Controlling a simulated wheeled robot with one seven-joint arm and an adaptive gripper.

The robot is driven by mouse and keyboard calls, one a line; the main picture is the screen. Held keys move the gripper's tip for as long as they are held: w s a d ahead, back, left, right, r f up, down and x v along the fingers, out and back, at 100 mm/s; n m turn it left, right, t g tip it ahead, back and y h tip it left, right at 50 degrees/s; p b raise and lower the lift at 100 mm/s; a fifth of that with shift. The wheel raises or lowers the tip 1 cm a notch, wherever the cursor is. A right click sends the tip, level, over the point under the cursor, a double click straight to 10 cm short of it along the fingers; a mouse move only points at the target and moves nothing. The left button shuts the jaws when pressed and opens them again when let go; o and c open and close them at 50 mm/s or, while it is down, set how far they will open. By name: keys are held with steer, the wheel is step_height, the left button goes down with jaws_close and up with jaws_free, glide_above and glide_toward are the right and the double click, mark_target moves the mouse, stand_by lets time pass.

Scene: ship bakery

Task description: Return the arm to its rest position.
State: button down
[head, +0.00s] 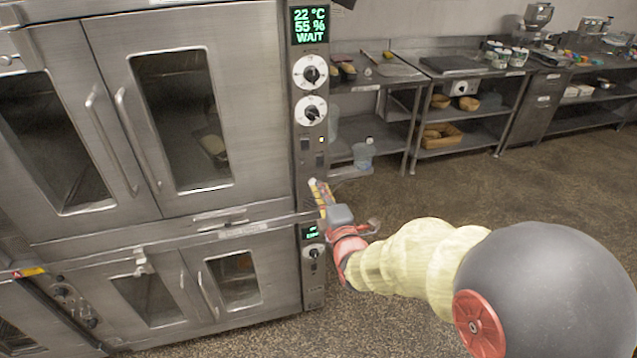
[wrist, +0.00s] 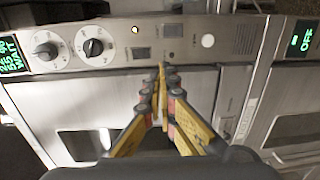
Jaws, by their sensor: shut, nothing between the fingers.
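My gripper (head: 318,190) is at the end of my arm, in front of the oven's control column in the head view. In the wrist view my gripper (wrist: 162,75) shows its two yellow and black fingers closed together at the tips, with nothing between them. The tips point at the steel control panel (wrist: 185,50) of the oven; I cannot tell whether they touch it. My arm reaches in from the lower right of the head view.
A steel double-door oven (head: 190,110) fills the left, its doors closed, with a lower oven (head: 237,280) beneath. Dials (head: 311,71) and a lit display (head: 310,25) are on its column. Steel shelving (head: 475,90) stands at the back. The floor (head: 560,185) right of the oven is clear.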

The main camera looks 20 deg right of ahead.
stand_by(0.5)
steer(key=s+f+m+g, duration=0.4)
steer(key=f+m+g, duration=0.15)
steer(key=f, duration=0.55)
steer(key=s+f+m+g, duration=0.3)
steer(key=s+m+g, duration=0.15)
steer(key=s, duration=0.25)
steer(key=s+r+m+g, duration=0.2)
steer(key=s+r+m, duration=0.2)
steer(key=s, duration=0.4)
steer(key=s+r+m+g, duration=0.2)
steer(key=s+r+m, duration=0.15)
steer(key=s, duration=0.55)
steer(key=s+r+t, duration=0.2)
steer(key=s+r, duration=0.2)
steer(key=r, duration=0.6)
steer(key=shift+s+a+r, duration=0.2)
steer(key=shift+s+a, duration=0.05)
steer(key=shift+s, duration=0.1)
steer(key=c, duration=2.6)
jaws_free()
steer(key=shift+m, duration=0.25)
